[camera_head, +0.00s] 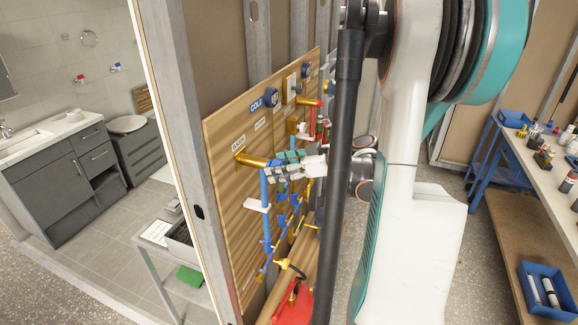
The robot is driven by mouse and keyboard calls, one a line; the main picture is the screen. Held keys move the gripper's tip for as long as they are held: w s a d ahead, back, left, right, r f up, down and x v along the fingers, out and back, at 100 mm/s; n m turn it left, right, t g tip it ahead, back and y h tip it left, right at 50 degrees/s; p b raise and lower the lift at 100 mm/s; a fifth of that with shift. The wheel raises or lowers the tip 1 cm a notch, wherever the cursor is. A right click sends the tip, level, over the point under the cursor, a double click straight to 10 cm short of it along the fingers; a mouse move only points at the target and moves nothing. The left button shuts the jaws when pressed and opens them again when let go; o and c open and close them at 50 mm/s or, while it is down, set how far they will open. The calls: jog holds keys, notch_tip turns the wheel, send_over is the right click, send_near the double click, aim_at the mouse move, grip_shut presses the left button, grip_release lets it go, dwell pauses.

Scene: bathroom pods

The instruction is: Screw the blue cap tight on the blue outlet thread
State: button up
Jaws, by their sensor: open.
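My gripper (282,165) is open, in front of the wooden pipe board (228,150). Its teal-padded fingers are close to the brass fitting (252,160) and the top of the blue pipe (265,190). I cannot tell whether they touch either one. I cannot make out the blue cap or anything held between the fingers. The blue outlet thread cannot be told apart from the blue pipework at this size. My arm hides the right part of the board.
A metal stud (185,120) stands left of the board. A red object (293,303) lies below it. A small table (163,238) stands at left. A workbench (548,175) with bottles is at right. Small blue (115,68) and red (79,78) fittings show on the bathroom wall.

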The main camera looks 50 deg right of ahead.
jog(key=c, duration=1.2)
jog(key=shift+w+f+m+y+b, duration=0.15)
jog(key=shift+m+y+b, duration=0.3)
jog(key=shift+m, duration=0.25)
jog(key=shift+m+y+b, duration=0.3)
jog(key=shift+m+y, duration=0.05)
jog(key=shift+m, duration=0.15)
jog(key=shift+d+m+g+y+b, duration=0.1)
jog(key=shift+m+g+y+b, duration=0.25)
jog(key=shift+m+b, duration=0.35)
jog(key=shift+m+y+b, duration=0.3)
jog(key=shift+m+y, duration=0.15)
jog(key=shift+m, duration=0.05)
